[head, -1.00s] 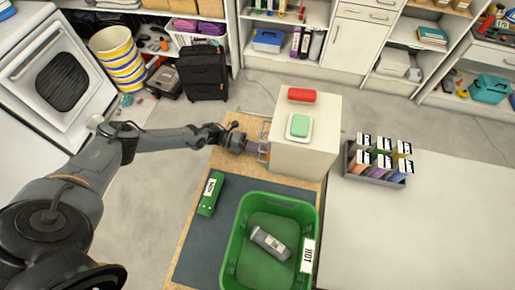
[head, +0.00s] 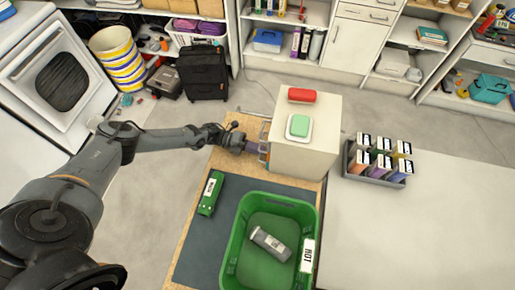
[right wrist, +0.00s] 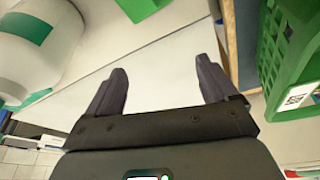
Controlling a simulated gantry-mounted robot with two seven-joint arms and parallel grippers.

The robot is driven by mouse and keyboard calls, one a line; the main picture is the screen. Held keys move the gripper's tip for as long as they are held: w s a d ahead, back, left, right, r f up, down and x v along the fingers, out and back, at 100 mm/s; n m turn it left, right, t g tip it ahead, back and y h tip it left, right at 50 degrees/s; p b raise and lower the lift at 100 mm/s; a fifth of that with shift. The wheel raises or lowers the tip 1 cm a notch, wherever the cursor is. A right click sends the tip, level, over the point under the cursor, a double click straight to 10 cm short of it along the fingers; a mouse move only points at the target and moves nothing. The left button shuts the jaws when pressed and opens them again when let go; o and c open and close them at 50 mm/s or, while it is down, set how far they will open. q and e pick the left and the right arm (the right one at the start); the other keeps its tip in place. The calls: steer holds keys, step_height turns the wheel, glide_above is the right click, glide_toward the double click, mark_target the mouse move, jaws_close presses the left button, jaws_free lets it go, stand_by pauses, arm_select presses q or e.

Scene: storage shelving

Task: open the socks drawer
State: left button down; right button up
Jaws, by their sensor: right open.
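A small cream drawer unit (head: 305,150) stands on the wooden board of the table, with a red object (head: 301,95) and a green-and-white object (head: 299,126) on top. Metal handles (head: 264,132) stick out from its left side; the drawer fronts and any socks label are hidden at this angle. My left gripper (head: 258,148) is at the lower handle in the head view, too small to tell if it is shut on it. My right gripper (right wrist: 161,76) is open and empty in the right wrist view, above a pale surface; it is outside the head view.
A green basket (head: 237,240) holding a grey bottle (head: 270,244) stands in front of the unit. A green labelled item (head: 210,192) lies on the dark mat (head: 200,240). A grey rack of labelled packets (head: 377,174) stands right. The white tabletop (head: 420,240) is clear.

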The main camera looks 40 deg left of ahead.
steer(key=shift+d, duration=0.1)
stand_by(0.4)
